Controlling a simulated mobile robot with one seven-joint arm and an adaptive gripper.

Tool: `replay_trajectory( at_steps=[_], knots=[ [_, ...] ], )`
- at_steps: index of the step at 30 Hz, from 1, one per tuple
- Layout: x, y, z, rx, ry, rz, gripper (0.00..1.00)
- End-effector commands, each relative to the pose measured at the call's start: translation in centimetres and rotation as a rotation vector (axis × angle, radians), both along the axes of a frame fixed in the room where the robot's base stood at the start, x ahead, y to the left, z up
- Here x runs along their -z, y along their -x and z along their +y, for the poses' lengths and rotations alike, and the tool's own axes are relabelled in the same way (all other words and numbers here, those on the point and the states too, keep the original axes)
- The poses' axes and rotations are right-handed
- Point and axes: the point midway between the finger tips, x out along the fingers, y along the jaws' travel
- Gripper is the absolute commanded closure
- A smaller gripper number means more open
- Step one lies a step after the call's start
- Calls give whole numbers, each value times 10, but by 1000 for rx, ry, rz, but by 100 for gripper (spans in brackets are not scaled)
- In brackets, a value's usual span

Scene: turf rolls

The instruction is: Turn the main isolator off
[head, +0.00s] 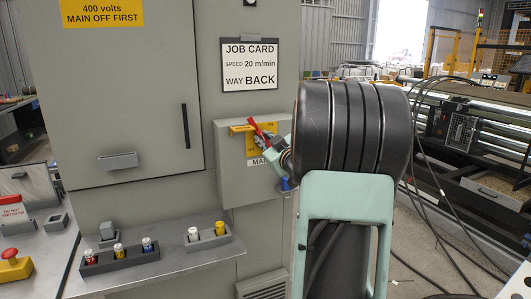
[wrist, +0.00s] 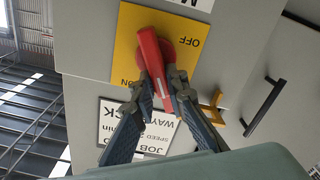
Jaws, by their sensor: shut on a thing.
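The main isolator is a red handle (wrist: 152,52) on a yellow plate (wrist: 125,45), on the front of a grey box. In the wrist view, upside down, the plate reads OFF at the right and ON at the lower left. The handle runs downward there, between the two words; its exact setting I cannot tell. My gripper (wrist: 164,88) is shut with a finger on each side of the handle. In the head view the red handle (head: 258,131) leans up and left, and my gripper (head: 274,146) is at it, partly hidden by my arm.
A yellow bracket (head: 240,129) sticks out left of the handle. A tall grey cabinet with a black door handle (head: 185,127) stands left. A job card (head: 249,64) hangs above. A shelf with small coloured items (head: 150,252) juts out below left.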

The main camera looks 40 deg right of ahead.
Motion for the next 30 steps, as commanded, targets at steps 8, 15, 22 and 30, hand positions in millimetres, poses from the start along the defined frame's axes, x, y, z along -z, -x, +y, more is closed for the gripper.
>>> replay_trajectory(
  at_steps=[8,15,22,30],
  knots=[
    [10,-1,5,-1,259,61,100],
    [13,-2,8,0,481,115,100],
    [16,-2,9,-1,688,164,100],
    [18,-2,10,0,886,212,100]
  ],
)
